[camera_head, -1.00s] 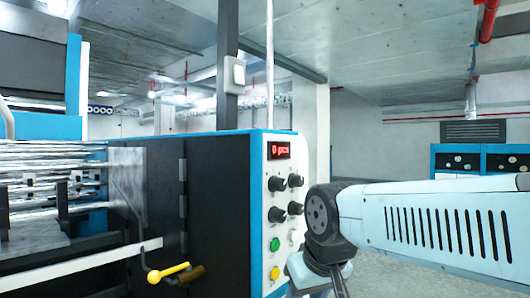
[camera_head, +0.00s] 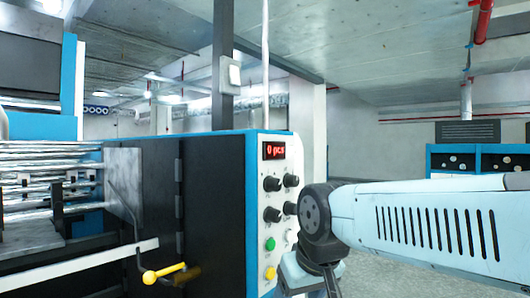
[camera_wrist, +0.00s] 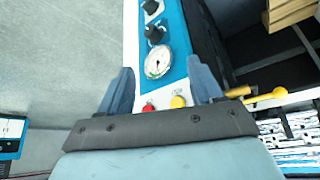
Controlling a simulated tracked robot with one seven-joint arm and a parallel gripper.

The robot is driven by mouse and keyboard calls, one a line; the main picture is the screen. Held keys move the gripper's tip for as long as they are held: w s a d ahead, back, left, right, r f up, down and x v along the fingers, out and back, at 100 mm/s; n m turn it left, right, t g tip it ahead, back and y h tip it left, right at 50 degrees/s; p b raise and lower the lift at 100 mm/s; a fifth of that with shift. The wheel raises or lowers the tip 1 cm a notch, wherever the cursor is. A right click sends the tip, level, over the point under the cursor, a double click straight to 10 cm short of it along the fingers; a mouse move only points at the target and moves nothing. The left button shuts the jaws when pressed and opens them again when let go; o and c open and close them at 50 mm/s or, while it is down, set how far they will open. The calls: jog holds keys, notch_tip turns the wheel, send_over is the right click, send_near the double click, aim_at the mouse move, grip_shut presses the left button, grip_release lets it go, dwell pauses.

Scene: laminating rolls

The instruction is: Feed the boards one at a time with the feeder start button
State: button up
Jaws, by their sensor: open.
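The machine's control panel (camera_head: 267,205) stands left of my arm in the head view. Its red display (camera_head: 274,150) reads "0 pcs". Several black knobs sit below it, then a green button (camera_head: 270,244) and a yellow button (camera_head: 270,273). My gripper (camera_wrist: 160,82) is open and empty in the wrist view, with its fingers pointing at the panel. Between the fingers show a round gauge (camera_wrist: 158,62), a red button (camera_wrist: 148,108) and the yellow button (camera_wrist: 178,102). The green button is not visible there. Light wooden boards (camera_wrist: 290,12) show at the wrist view's upper right.
A yellow-handled lever (camera_head: 164,273) sticks out at the machine's front, left of the panel; it also shows in the wrist view (camera_wrist: 265,95). Metal rollers (camera_head: 50,175) lie at left. Blue cabinets (camera_head: 478,160) stand far right, with open floor before them.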

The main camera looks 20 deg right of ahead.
grip_shut()
dwell(0.6)
dwell(1.1)
